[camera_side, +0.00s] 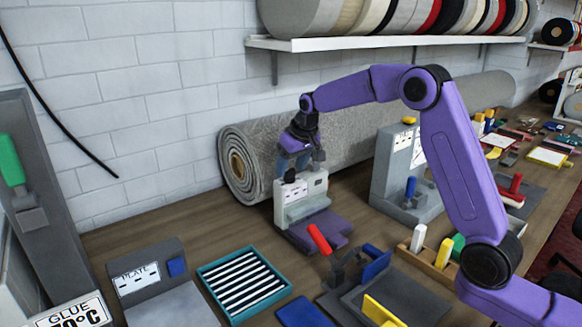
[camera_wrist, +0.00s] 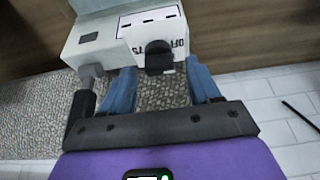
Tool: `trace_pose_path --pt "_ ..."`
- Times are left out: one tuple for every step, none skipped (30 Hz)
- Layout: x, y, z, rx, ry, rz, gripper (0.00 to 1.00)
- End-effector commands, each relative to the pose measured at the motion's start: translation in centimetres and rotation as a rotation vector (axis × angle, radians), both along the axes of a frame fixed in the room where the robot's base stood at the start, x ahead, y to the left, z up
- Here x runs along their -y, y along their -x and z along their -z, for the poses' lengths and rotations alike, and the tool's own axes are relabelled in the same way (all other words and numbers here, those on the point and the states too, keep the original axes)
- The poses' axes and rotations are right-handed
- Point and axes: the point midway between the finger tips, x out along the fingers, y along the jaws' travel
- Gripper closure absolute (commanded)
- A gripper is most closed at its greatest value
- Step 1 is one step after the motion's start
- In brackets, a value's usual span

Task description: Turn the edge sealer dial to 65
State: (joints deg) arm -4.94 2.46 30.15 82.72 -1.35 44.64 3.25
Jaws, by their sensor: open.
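The edge sealer (camera_side: 303,198) appears to be the pale machine with the dark purple base, on the bench in front of the rolled rug. Its black dial (camera_side: 290,176) shows at the top of its front in the side view. In the wrist view the dial (camera_wrist: 158,56) stands against a white marked label (camera_wrist: 150,22) with partly hidden lettering. My gripper (camera_side: 293,167) is over the machine's top, its blue fingers apart. In the wrist view my gripper (camera_wrist: 158,72) has one finger on each side of the dial, with visible gaps. The dial's reading is not legible.
A black-handled grey part (camera_wrist: 82,105) sits beside the left finger. The rolled rug (camera_side: 345,137) lies close behind the machine. A grey machine (camera_side: 395,178) stands to its right.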

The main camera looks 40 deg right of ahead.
Motion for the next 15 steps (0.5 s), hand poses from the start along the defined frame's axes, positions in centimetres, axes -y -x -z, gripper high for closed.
trace_pose_path --pt "0.01 -0.12 0.37 -0.001 0.0 0.0 0.38" --pt "0.01 -0.18 0.48 -0.001 0.0 0.0 0.38" --pt "0.01 -0.23 0.6 -0.001 0.0 0.0 0.38" --pt "0.01 -0.25 0.65 0.0 0.0 0.0 0.38" --pt "0.01 -0.28 0.7 0.0 0.0 0.0 0.38" --pt "0.01 -0.29 0.72 0.0 0.0 0.0 0.38" --pt "0.01 -0.3 0.73 0.0 0.0 0.0 0.38" --pt "0.01 -0.3 0.73 0.0 0.0 0.0 0.38" --pt "0.01 -0.3 0.72 0.0 0.0 0.0 0.38" --pt "0.01 -0.3 0.72 0.0 0.0 0.0 0.38" --pt "0.01 -0.3 0.72 0.0 0.0 0.0 0.38" --pt "0.0 -0.29 0.71 0.0 0.0 0.0 0.38" --pt "0.0 -0.29 0.71 0.0 0.0 0.0 0.48" --pt "0.01 -0.29 0.71 0.0 0.0 0.0 0.58" --pt "0.0 -0.29 0.71 0.0 0.0 0.0 0.71"
